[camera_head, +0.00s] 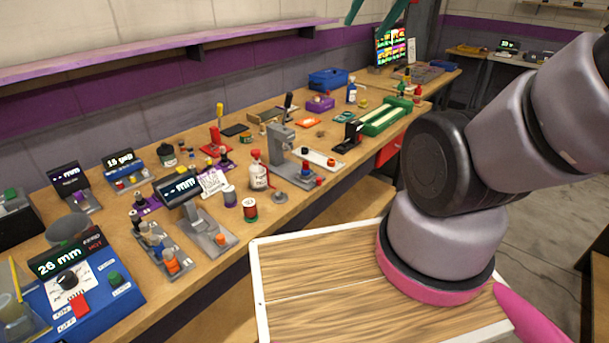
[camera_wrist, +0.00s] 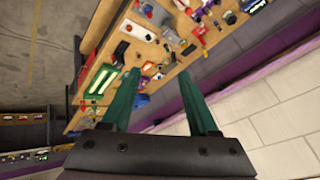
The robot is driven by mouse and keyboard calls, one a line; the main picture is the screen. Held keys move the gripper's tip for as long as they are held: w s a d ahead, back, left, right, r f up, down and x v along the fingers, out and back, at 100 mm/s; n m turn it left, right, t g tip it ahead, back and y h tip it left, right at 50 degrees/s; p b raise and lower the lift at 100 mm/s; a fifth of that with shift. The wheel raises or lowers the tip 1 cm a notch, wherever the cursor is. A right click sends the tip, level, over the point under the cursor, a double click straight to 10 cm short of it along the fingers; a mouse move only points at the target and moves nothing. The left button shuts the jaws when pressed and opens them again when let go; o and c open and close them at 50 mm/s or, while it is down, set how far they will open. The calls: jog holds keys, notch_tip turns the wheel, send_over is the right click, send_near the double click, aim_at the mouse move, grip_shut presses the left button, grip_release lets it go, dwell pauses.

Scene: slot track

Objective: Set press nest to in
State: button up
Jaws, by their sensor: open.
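A grey upright press (camera_head: 281,148) stands on the workbench near the middle of the head view. At its foot is a grey base (camera_head: 293,176) carrying a small part with red and blue colours. A pale flat strip (camera_head: 318,157) with a dark knob lies beside it; I cannot tell whether this belongs to the press nest. The nest's position is too small to read. My gripper (camera_head: 372,20) shows only as green fingers at the top edge of the head view, apart from the press. In the wrist view the gripper (camera_wrist: 159,74) is open and empty, high above the bench.
A green tray (camera_head: 386,117) and a black device (camera_head: 350,133) stand right of the press. A purple shelf (camera_head: 150,55) runs along the wall. My arm fills the right side.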

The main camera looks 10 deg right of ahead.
jog(key=c, duration=0.4)
jog(key=n+g+h, duration=0.2)
jog(key=n+g, duration=0.5)
jog(key=n, duration=1.3)
send_over(319, 178)
notch_tip(319, 178, down, 34)
notch_tip(319, 178, down, 10)
jog(key=shift+f, duration=0.25)
jog(key=shift+c, duration=0.4)
